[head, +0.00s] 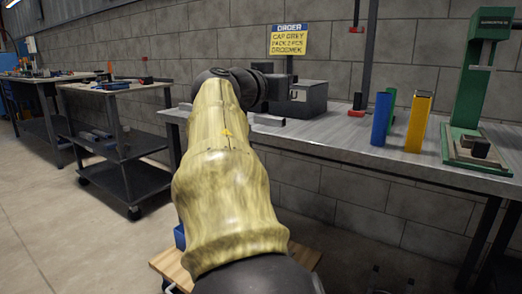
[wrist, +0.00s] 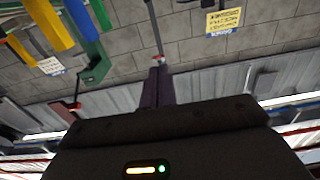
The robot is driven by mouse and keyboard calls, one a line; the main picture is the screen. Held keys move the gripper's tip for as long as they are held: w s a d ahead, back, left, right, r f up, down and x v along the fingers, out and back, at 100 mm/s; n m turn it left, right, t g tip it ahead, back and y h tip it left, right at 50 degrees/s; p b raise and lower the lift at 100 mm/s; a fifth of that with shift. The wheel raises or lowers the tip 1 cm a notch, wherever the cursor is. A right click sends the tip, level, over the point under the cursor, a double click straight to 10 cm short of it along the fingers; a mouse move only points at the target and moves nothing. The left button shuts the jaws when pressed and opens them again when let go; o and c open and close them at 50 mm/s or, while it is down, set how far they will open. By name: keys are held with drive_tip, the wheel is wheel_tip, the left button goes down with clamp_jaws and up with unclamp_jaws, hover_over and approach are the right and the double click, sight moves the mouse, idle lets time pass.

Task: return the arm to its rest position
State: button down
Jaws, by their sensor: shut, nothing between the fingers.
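My arm, in a mottled yellow sleeve, reaches from the bottom of the head view up to the workbench (head: 400,150). Its dark wrist joints bend to the right in front of the wall. I cannot make out the fingertips in the head view. In the wrist view my gripper (wrist: 158,86) shows as two dark fingers side by side, shut with nothing between them.
On the bench stand a grey box (head: 306,97), a blue holder (head: 381,119), a yellow holder (head: 419,122) and a green press (head: 470,95). An order sign (head: 287,40) is behind. A dark cart (head: 120,140) stands left. The floor at lower left is clear.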

drive_tip(key=d+f+n+g+y+p, duration=0.2)
drive_tip(key=d+f+g+p, duration=0.3)
drive_tip(key=f, duration=0.5)
drive_tip(key=d+f+n+g+y+p, duration=0.1)
drive_tip(key=d+f+g+y+p, duration=0.2)
drive_tip(key=d+f, duration=0.55)
drive_tip(key=s+a+f+n+g+y+p, duration=0.1)
drive_tip(key=s+f+y+p, duration=0.15)
drive_tip(key=s+p, duration=0.4)
drive_tip(key=s+a+f+n+g+y+p, duration=0.1)
drive_tip(key=s+f+n+g+p, duration=0.2)
drive_tip(key=s, duration=0.7)
drive_tip(key=s+a+f+y+p, duration=0.15)
drive_tip(key=s+f+p, duration=0.3)
drive_tip(key=s, duration=0.45)
wheel_tip(320, 180, up, 38)
drive_tip(key=p, duration=3.7)
drive_tip(key=shift+w+d+f+p, duration=0.2)
drive_tip(key=shift+w+d+p, duration=0.05)
drive_tip(key=shift+d+p, duration=0.05)
drive_tip(key=shift+d, duration=0.1)
drive_tip(key=shift+d, duration=0.1)
